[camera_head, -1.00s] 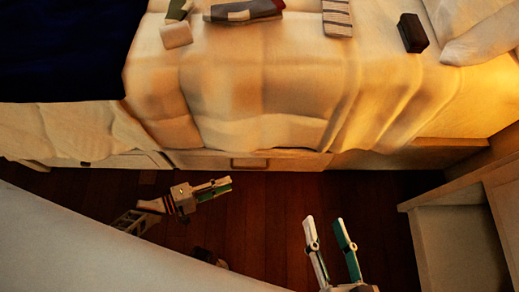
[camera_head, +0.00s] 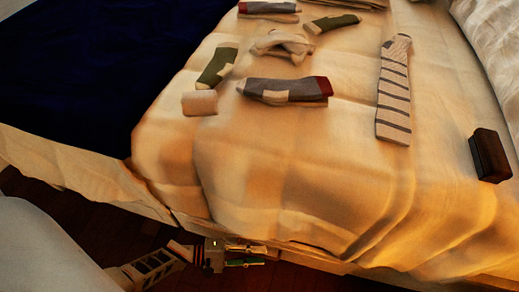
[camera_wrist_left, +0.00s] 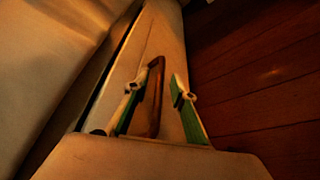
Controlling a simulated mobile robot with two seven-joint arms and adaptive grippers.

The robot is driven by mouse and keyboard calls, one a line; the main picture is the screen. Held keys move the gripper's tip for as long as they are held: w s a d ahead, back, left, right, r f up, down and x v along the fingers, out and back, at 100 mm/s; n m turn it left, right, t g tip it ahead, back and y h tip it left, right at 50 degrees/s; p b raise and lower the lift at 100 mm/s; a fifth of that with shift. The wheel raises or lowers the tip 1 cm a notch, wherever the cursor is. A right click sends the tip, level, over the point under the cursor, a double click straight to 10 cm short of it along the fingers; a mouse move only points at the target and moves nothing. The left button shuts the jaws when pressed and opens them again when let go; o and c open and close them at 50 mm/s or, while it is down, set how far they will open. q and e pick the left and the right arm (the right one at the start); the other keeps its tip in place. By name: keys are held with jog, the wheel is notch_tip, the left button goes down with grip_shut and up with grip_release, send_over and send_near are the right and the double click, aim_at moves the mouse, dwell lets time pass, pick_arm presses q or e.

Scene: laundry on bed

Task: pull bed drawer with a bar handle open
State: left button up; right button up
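The bed drawer's pale front (camera_wrist_left: 165,32) runs up the middle of the left wrist view. Its brown bar handle (camera_wrist_left: 156,90) stands between the two fingers of my left gripper (camera_wrist_left: 158,88). The fingers are spread, with a visible gap on each side of the bar. A dark line runs along the left edge of the front; I cannot tell whether it is a gap or shadow. In the head view my left gripper (camera_head: 245,256) is low beside the bed's side, and the drawer and handle are mostly hidden there. My right gripper is out of view.
The bed's cream cover (camera_head: 280,190) hangs over its side above the left gripper. Several socks, including a striped one (camera_head: 393,90), and a dark box (camera_head: 490,155) lie on top. Dark wooden floor (camera_wrist_left: 260,70) lies open beside the drawer.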

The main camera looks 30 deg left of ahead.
pick_arm(q)
jog(key=shift+w+d, duration=0.2)
jog(key=shift+w, duration=0.05)
grip_shut()
jog(key=shift+s, duration=0.15)
